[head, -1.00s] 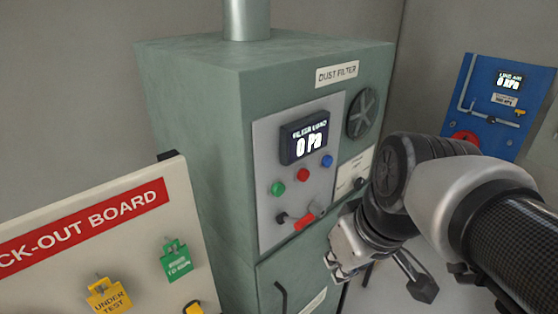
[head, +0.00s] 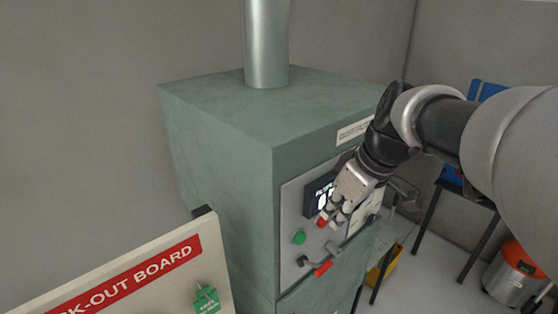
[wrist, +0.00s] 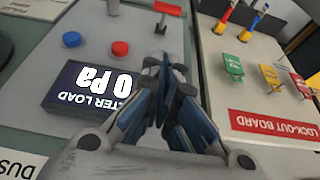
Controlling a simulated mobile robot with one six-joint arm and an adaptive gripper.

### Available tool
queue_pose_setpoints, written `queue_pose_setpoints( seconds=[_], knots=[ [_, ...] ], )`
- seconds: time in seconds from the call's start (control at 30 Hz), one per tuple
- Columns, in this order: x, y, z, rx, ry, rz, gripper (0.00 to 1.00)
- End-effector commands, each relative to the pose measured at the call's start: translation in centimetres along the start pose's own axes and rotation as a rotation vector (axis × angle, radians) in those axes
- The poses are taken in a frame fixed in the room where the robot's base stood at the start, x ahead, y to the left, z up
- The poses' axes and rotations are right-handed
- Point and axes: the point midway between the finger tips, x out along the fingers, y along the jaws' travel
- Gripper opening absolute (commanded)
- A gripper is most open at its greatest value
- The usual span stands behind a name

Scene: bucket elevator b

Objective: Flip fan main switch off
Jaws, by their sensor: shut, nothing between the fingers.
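The green dust filter cabinet (head: 215,130) has a grey control panel (head: 291,200) on its front. A switch with a red grip (head: 322,268) sits low on this panel, below the green button (head: 299,237). It also shows at the top of the wrist view as a red-gripped lever (wrist: 168,9). I cannot read a label for it or tell its on or off position. My gripper (head: 335,222) is shut and empty, in front of the panel by the red button (head: 321,221), above the switch. In the wrist view its fingers (wrist: 159,72) point toward the switch, apart from it.
The filter load display (wrist: 90,88) reads 0 Pa, near a blue button (wrist: 72,39). The lock-out board (head: 130,280) with hanging tags stands at the left front, close to the cabinet. An orange-topped bin (head: 510,275) stands on the floor at right.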

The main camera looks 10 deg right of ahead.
Motion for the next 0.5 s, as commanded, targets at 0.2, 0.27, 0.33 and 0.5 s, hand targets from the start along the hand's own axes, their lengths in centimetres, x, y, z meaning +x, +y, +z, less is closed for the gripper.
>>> queue_pose_setpoints(
  seconds=[0.2, 0.27, 0.33, 0.5],
  knots=[
    [1.7, -0.1, 0.1, 0.001, -0.003, -0.003, 0.0],
    [2.7, -0.1, 0.1, 0.0, -0.004, -0.004, 0.0],
    [4.1, -0.1, 0.1, 0.001, -0.004, -0.005, 0.0],
    [7.9, -0.1, 0.1, 0.001, -0.004, -0.004, 0.0]
  ],
)
